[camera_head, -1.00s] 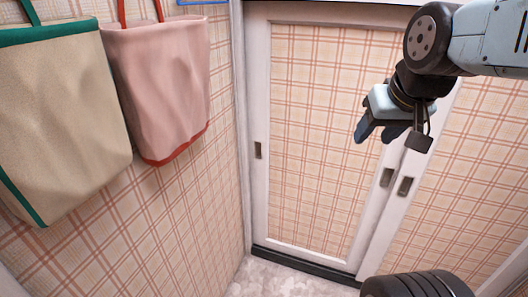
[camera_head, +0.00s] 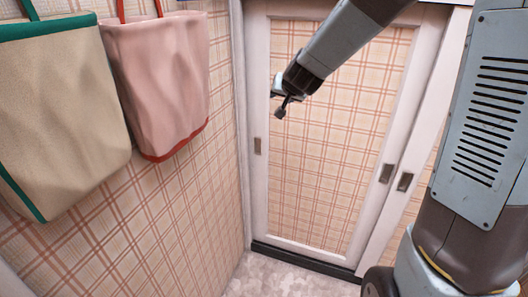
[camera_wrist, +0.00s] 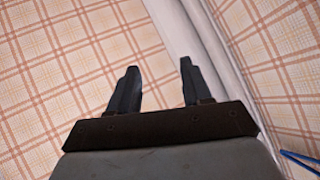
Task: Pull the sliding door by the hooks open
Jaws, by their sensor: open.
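The sliding door (camera_head: 330,150) has a white frame and a plaid panel, and it stands closed against the left jamb in the head view. A dark recessed pull (camera_head: 257,146) sits on its left stile and another (camera_head: 386,173) on its right stile. The hooks are not clearly visible; two bags hang on the left wall. My gripper (camera_head: 276,94) is near the door's upper left, above the left pull. In the wrist view my gripper (camera_wrist: 157,82) has its two fingers apart with nothing between them. White trim (camera_wrist: 190,35) and plaid surfaces lie beyond the fingers.
A beige bag with green trim (camera_head: 65,115) and a pink bag with red trim (camera_head: 160,85) hang on the left wall beside the door. A second door's pull (camera_head: 405,182) is at the right. Pale floor (camera_head: 285,277) is clear below.

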